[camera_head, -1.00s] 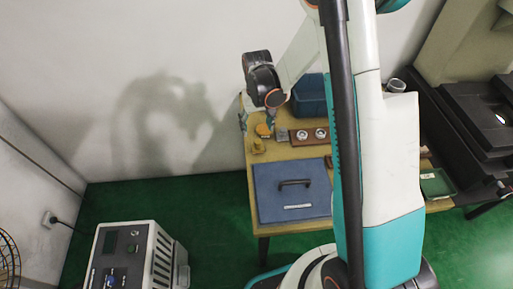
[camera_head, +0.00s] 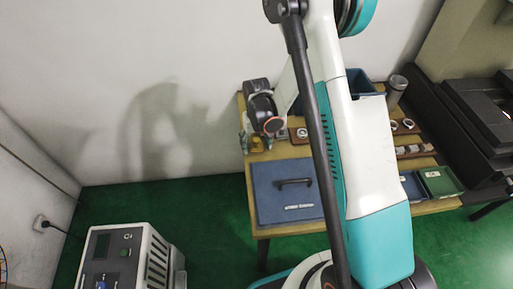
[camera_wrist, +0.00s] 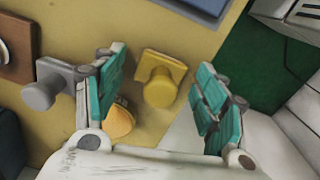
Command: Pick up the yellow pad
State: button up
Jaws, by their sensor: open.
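The yellow pad (camera_wrist: 163,82), a square plate with a round knob, lies on the wooden table in the wrist view. My gripper (camera_wrist: 160,66) is open, with teal finger pads on either side of the pad and a gap on both sides. In the head view, the yellow pad (camera_head: 257,145) shows small at the table's back left corner, with my gripper (camera_head: 257,138) over it. The contact between fingers and pad cannot be seen.
A grey knobbed pad (camera_wrist: 50,85) stands just left of the left finger. An orange-yellow rounded piece (camera_wrist: 118,122) lies close behind that finger. A blue panel with a black handle (camera_head: 288,190) covers the table's front left. A blue bin (camera_head: 362,83) stands at the back.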

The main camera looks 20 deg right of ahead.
aim_at(257, 139)
jog(key=c, duration=1.3)
jog(key=shift+o, duration=0.2)
jog(key=shift+r, duration=0.2)
notch_tip(257, 139, up, 20)
jog(key=p, duration=0.6)
jog(key=shift+f, duration=0.1)
jog(key=shift+o, duration=1)
